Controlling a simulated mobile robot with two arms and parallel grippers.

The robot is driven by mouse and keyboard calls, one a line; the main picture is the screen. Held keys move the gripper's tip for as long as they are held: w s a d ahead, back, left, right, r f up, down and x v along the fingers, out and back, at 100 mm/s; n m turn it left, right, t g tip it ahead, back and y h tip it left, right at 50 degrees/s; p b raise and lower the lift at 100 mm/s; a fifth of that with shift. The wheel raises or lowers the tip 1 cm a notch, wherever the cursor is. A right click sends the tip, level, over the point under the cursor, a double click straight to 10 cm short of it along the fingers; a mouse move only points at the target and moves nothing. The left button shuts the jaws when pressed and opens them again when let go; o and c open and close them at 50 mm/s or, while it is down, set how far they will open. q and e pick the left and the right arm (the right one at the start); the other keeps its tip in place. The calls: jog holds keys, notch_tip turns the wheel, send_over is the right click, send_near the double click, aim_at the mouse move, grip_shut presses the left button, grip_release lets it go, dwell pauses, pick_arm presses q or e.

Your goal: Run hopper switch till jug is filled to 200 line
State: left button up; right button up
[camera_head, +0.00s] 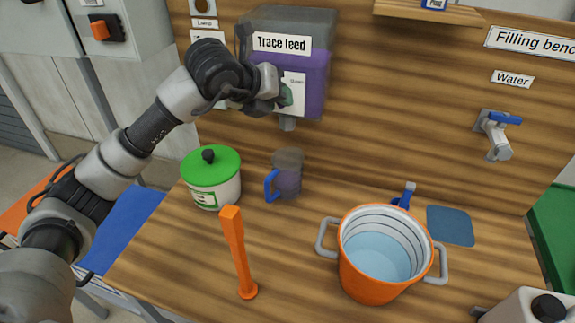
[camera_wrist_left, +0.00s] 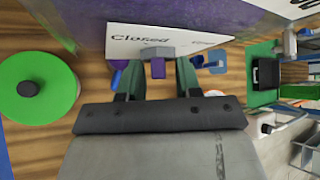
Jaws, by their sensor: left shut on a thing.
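The Trace feed hopper (camera_head: 318,75) hangs on the wooden back wall, with purple contents. Its white switch plate (camera_head: 297,79) shows partly behind my left gripper (camera_head: 285,96); in the left wrist view the plate (camera_wrist_left: 185,42) reads "Closed". My left gripper (camera_wrist_left: 158,78) is at the plate, shut on the hopper switch, which the gripper mostly hides in the head view. The grey spout (camera_head: 287,124) points down above the jug (camera_head: 289,181). The jug stands upright on the bench, blue handle to the left, with purple inside; its 200 line is not readable. My right gripper is out of view.
A green-lidded tub (camera_head: 211,180) stands left of the jug. A water tap (camera_head: 495,135) is at right. Some bench between them is free.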

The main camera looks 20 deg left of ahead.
pick_arm(q)
jog(key=shift+f+h+b, duration=0.2)
jog(key=shift+h+b, duration=0.15)
jog(key=shift+h, duration=0.05)
jog(key=shift+f+n+h+b, duration=0.3)
jog(key=shift+n+h+b, duration=0.25)
jog(key=shift+b, duration=0.7)
jog(key=o, duration=0.6)
jog(key=shift+r, duration=0.3)
jog(key=shift+c, duration=0.2)
jog(key=o, duration=0.4)
jog(key=shift+t, duration=0.3)
jog(key=shift+o, duration=0.2)
jog(key=shift+r, duration=0.15)
